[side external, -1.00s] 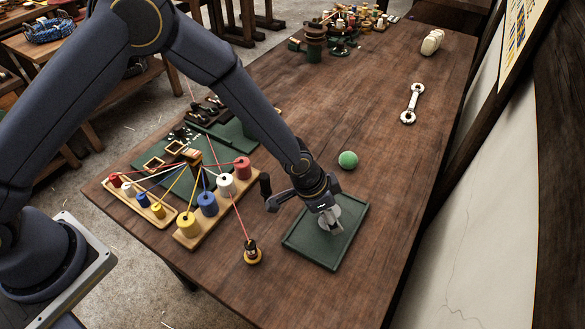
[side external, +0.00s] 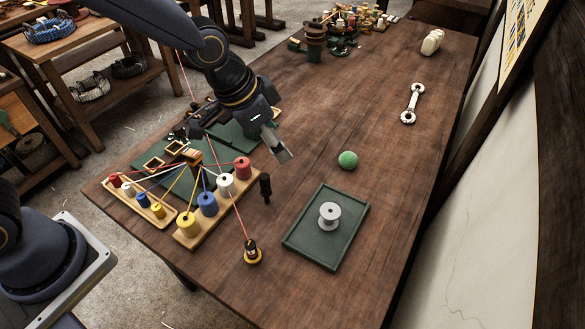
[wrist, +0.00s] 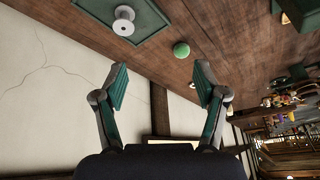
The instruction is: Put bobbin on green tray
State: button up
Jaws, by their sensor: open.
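The bobbin (side external: 329,216), a pale grey flanged spool, stands upright on the green tray (side external: 300,235), near its middle. Both also show at the top of the wrist view, the bobbin (wrist: 123,20) resting on the tray (wrist: 150,17). My gripper (side external: 283,156) is up and away from the tray, above the table to the upper left of it. In the wrist view my gripper (wrist: 160,85) has its two fingers spread wide with nothing between them.
A green ball (side external: 348,159) lies just behind the tray. A rack of coloured spools (side external: 207,204) with threads stands to the left, near a small dark upright cylinder (side external: 265,187).

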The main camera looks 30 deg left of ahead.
jog(key=s+a+r+n+t+y, duration=0.1)
jog(key=s+a+r+n, duration=0.1)
jog(key=s+a+r, duration=0.4)
jog(key=s+a+r+n+y, duration=0.1)
jog(key=s+a+r+n, duration=0.2)
jog(key=a, duration=0.5)
jog(key=s+a+r+n, duration=0.2)
jog(key=s+a, duration=0.3)
jog(key=s, duration=0.3)
jog(key=shift+s+r+t, duration=0.15)
jog(key=shift+s+t, duration=0.05)
jog(key=shift+t, duration=0.1)
